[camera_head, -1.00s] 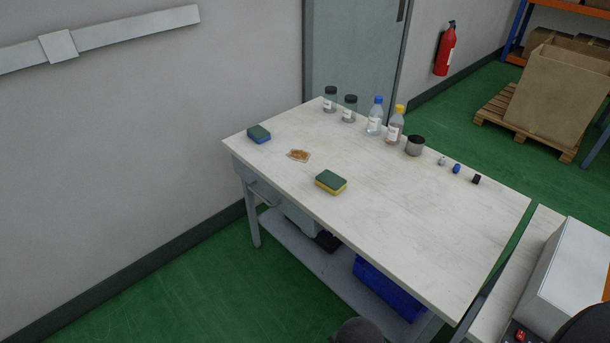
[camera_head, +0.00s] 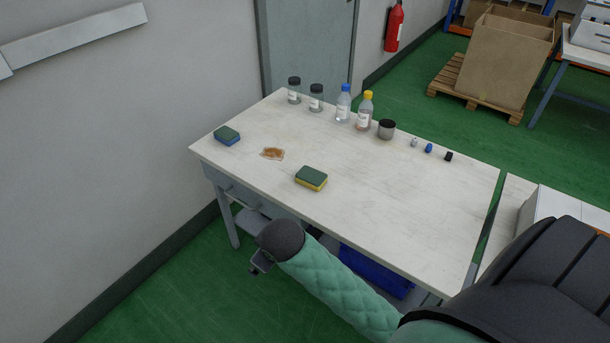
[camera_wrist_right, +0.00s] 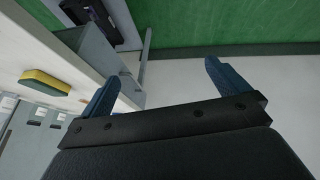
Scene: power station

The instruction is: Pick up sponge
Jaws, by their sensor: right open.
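A sponge with a green top and yellow base (camera_head: 311,178) lies on the white table (camera_head: 400,215), near its front edge. It also shows at the left of the right wrist view (camera_wrist_right: 45,82). A second sponge, green over blue (camera_head: 227,136), lies at the table's far left corner. My right arm reaches in from the lower right, and its gripper (camera_head: 260,264) is mostly hidden behind the wrist, in front of the table. In the right wrist view its two blue fingers (camera_wrist_right: 162,75) are spread and empty, apart from both sponges. My left gripper is not visible.
A blue bin (camera_head: 375,272) sits below.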

